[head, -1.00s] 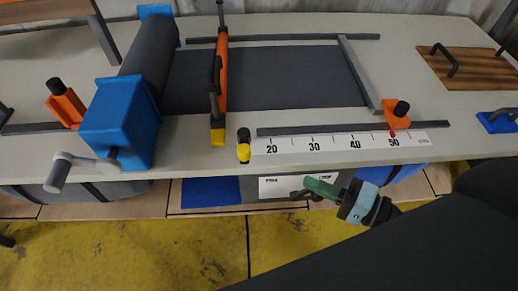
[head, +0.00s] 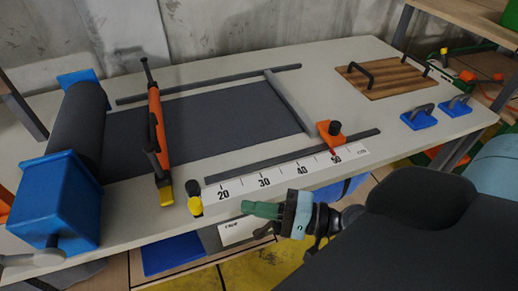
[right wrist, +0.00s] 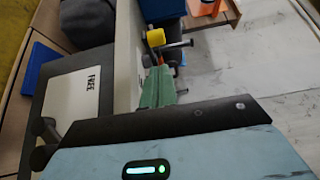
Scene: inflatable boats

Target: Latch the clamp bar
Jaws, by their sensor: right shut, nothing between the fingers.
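The clamp bar (head: 157,120) is a long orange bar lying across the dark grey fabric (head: 225,110) on the table, with a yellow near end (head: 165,191). A yellow and black knob (head: 195,203) stands at the table's front edge, just right of that end; a yellow knob also shows in the right wrist view (right wrist: 156,38). My right gripper (head: 248,209) has green fingers, shut and empty, at the table's front edge right of the knob and apart from it. Its green fingers also show in the right wrist view (right wrist: 157,88). My left gripper is not in view.
A white ruler strip (head: 285,175) runs along the front edge, with an orange stop (head: 331,137) near its 50 mark. A blue-ended roller (head: 60,195) stands at left. A white card marked FREE (right wrist: 83,100) is below the tabletop. A wooden board (head: 385,77) lies at back right.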

